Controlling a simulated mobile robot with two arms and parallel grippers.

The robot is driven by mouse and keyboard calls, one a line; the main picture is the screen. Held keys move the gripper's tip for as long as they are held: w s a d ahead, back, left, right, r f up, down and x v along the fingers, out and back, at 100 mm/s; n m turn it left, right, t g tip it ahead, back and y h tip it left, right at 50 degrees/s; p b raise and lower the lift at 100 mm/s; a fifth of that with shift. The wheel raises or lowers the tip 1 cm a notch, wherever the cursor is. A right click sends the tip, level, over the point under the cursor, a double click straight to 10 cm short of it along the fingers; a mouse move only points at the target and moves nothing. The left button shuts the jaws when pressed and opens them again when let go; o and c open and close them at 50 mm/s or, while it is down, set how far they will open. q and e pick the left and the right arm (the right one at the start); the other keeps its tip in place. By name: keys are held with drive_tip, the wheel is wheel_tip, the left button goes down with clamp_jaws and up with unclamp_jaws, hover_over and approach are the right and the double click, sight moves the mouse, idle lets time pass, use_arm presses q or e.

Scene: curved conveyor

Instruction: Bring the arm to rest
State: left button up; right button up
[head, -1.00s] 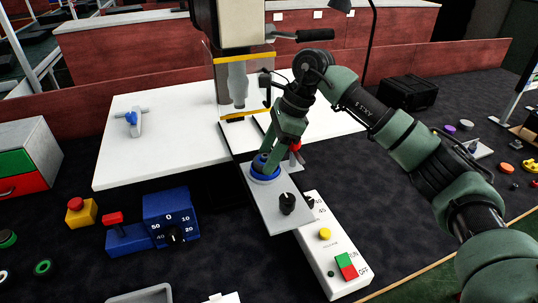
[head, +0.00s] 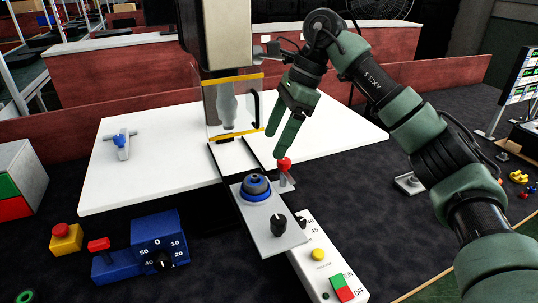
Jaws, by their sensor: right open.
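My right arm comes in from the right, and its green gripper (head: 283,142) hangs over the white table, pointing down. Its jaws are open and empty. The fingertips are just above and left of a red knob (head: 284,164) on a small lever; I cannot tell whether they touch it. A blue and black round knob (head: 256,187) on the grey plate (head: 262,229) is left of and below the fingertips, clear of them. My left gripper is out of view.
A machine with a clear guard (head: 230,108) stands behind the plate. A control box (head: 318,257) with yellow, green and red buttons is in front. A blue dial box (head: 160,240), a yellow box with red button (head: 66,239) and a blue-handled tool (head: 121,143) are at left.

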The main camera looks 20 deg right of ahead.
drive_tip(key=shift+d+r, duration=0.15)
drive_tip(key=shift+r, duration=0.3)
